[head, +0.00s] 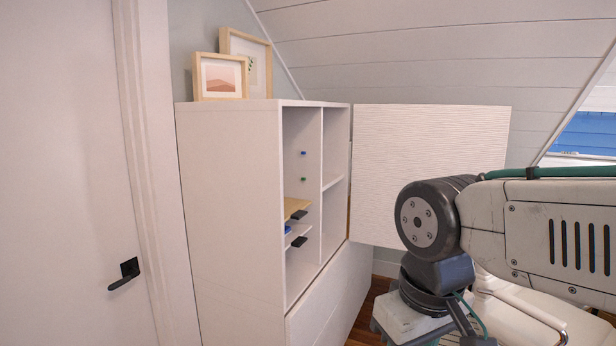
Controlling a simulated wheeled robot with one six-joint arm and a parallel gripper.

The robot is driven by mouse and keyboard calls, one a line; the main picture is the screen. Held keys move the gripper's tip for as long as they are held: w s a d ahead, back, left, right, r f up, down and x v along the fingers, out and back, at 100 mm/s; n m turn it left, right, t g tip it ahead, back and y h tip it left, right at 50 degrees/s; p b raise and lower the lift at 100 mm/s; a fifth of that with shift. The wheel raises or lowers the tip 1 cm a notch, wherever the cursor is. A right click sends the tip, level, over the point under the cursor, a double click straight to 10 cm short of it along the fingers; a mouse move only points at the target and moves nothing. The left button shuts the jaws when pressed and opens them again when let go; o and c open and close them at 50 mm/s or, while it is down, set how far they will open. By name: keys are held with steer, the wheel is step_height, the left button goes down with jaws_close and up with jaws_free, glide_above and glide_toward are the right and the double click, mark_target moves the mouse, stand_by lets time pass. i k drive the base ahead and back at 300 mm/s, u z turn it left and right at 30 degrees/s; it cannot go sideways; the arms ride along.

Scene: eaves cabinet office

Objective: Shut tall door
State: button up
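The white cabinet (228,200) stands left of centre, with its open compartments facing right. A white door panel with a wavy ribbed face (425,160) stands swung open at the cabinet's far end, well away from the opening. My arm covers its lower right part. The lower front panel (335,290) of the cabinet looks shut. My arm reaches in from the right and bends down in front of the open door. My gripper's fingers do not show, so its state and any contact are hidden.
Two framed pictures (220,77) stand on the cabinet top. Small dark items (299,242) lie on the inner shelves. A room door with a black handle (125,275) is at left. A white chair (520,310) is below my arm. The sloped ceiling comes down behind.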

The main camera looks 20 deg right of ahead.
mark_target(395, 146)
steer(key=z, duration=0.1)
steer(key=k, duration=0.6)
steer(key=z, duration=0.6)
steer(key=i, duration=0.5)
steer(key=z, duration=0.5)
steer(key=i, duration=1.2)
steer(key=u, duration=0.6)
